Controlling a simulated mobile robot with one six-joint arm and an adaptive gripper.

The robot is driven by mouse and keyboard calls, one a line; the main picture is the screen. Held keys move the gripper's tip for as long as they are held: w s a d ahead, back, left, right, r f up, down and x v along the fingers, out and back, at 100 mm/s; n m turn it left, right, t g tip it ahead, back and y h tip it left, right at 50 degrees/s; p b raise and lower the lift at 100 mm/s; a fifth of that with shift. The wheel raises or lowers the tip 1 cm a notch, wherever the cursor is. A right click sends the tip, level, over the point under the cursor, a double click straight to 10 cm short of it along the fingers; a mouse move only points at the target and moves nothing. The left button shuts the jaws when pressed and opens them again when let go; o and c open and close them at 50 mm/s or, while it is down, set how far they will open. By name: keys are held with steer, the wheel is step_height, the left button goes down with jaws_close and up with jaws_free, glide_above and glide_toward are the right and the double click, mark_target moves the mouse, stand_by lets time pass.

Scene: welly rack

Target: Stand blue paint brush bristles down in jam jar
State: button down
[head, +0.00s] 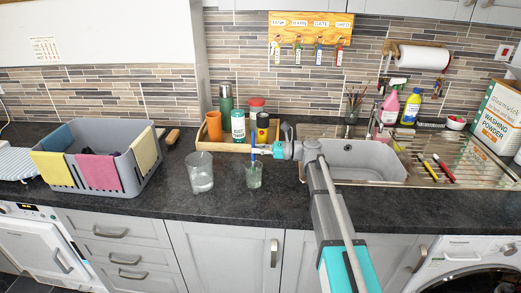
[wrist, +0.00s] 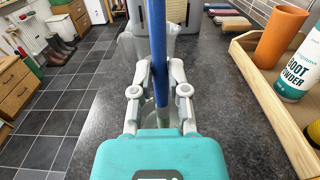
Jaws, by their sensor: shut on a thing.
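My gripper (head: 258,150) is shut on the blue paint brush (head: 253,155) and holds it roughly upright over the counter. In the wrist view the blue handle (wrist: 157,45) rises between my gripper's two fingers (wrist: 160,92). The jam jar (head: 254,180) is a small clear glass standing on the dark worktop, directly below my gripper. The lower end of the brush is at or inside the jar's mouth; the glass and small size hide how deep it is. In the wrist view the jar is mostly hidden behind my fingers. The bristles cannot be made out clearly.
A larger clear glass vessel (head: 201,175) stands just left of the jar. A wooden tray (head: 213,146) with bottles and an orange cup (head: 214,126) is behind. The sink (head: 362,160) is to the right, with red and yellow items (head: 442,167) on the drainer. A grey crate (head: 143,160) stands left.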

steer(key=c, duration=0.5)
jaws_free()
steer(key=shift+c, duration=0.2)
steer(key=shift+d, duration=0.15)
steer(key=d, duration=1.1)
steer(key=shift+s+d, duration=0.15)
steer(key=shift+d, duration=0.2)
stand_by(0.5)
